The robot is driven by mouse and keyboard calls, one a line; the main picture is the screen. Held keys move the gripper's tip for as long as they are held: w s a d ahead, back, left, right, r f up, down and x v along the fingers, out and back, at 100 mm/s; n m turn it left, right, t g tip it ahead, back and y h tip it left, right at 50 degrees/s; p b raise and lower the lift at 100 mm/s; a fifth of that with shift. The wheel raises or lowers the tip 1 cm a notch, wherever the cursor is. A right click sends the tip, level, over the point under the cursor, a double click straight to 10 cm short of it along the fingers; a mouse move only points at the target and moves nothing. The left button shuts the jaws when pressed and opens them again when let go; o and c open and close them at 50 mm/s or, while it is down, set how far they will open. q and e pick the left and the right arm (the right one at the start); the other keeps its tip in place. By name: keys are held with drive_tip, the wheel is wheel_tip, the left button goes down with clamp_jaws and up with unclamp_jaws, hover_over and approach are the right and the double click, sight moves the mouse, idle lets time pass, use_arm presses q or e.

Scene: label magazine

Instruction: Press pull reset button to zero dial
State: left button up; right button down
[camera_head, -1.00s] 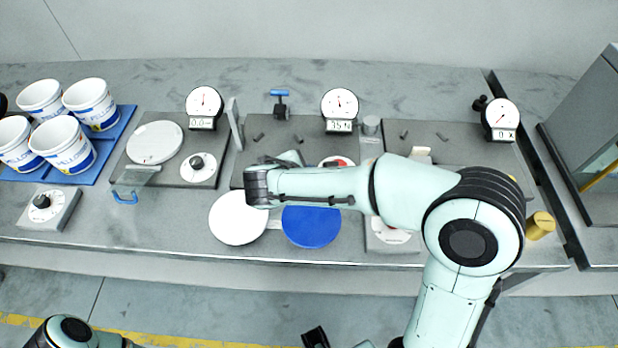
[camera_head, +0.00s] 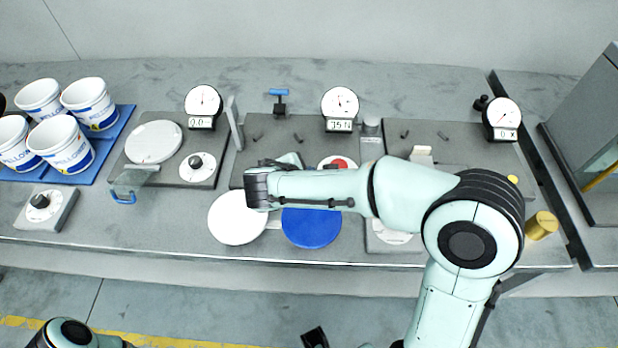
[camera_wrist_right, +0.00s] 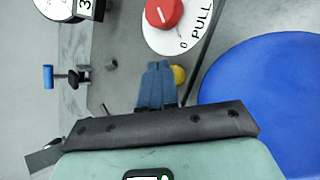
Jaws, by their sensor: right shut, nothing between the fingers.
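My right gripper (camera_wrist_right: 155,84) has its blue-grey fingers shut and empty. In the right wrist view its tips are beside a small round yellow button (camera_wrist_right: 179,75); I cannot tell whether they touch it. In the head view my right arm hides that button. The middle station's round white dial (camera_head: 340,103) has a readout that looks like 35 N, its decimal point unclear. A red knob (camera_wrist_right: 163,13) sits on a white disc lettered PULL (camera_wrist_right: 185,40); it also shows behind my arm in the head view (camera_head: 340,163).
Left and right stations have their own dials (camera_head: 203,101) (camera_head: 502,115). A white disc (camera_head: 237,218) and a blue disc (camera_head: 311,228) lie in front of the middle station. A blue-handled fitting (camera_head: 279,100) stands behind. White buckets (camera_head: 65,147) stand at left, a brass cylinder (camera_head: 541,225) at right.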

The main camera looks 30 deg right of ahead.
use_arm(q)
drive_tip(key=shift+s+f+b, duration=0.15)
drive_tip(key=shift+f+b, duration=0.2)
use_arm(e)
drive_tip(key=shift+f, duration=0.45)
drive_tip(key=shift+r, duration=0.1)
use_arm(q)
drive_tip(key=shift+w+r+p, duration=0.3)
drive_tip(key=shift+r+p, duration=0.45)
use_arm(e)
drive_tip(key=shift+r, duration=0.9)
use_arm(q)
drive_tip(key=shift+r, duration=0.1)
use_arm(e)
drive_tip(key=shift+r, duration=0.1)
drive_tip(key=shift+r+p, duration=0.6)
drive_tip(key=shift+r, duration=0.05)
wheel_tip(320, 180, up, 4)
drive_tip(key=shift+f+p, duration=0.2)
drive_tip(key=shift+p, duration=1.05)
use_arm(q)
drive_tip(key=r, duration=0.1)
drive_tip(key=w+r, duration=0.2)
drive_tip(key=shift+r, duration=0.4)
drive_tip(key=shift+s, duration=0.15)
use_arm(e)
drive_tip(key=shift+f, duration=0.1)
